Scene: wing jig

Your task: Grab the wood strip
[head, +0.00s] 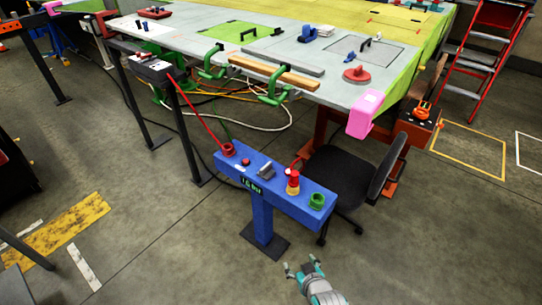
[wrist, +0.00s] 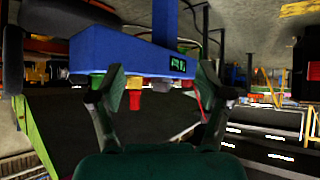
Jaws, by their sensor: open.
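The wood strip (head: 275,72) is a long tan bar along the front edge of the grey wing panel (head: 325,92) in the head view. My gripper (head: 302,266) is low at the bottom of the head view, far from the strip and in front of the blue stand. In the wrist view my gripper (wrist: 158,85) is open and empty, with the blue stand between and beyond its fingers. I cannot make out the strip in the wrist view.
The blue stand (head: 262,220) with red and green fittings stands between my gripper and the wing; it also shows in the wrist view (wrist: 130,48). A black chair (head: 340,172) is beside it. Pink corner guard (head: 366,113) sits at the wing's corner.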

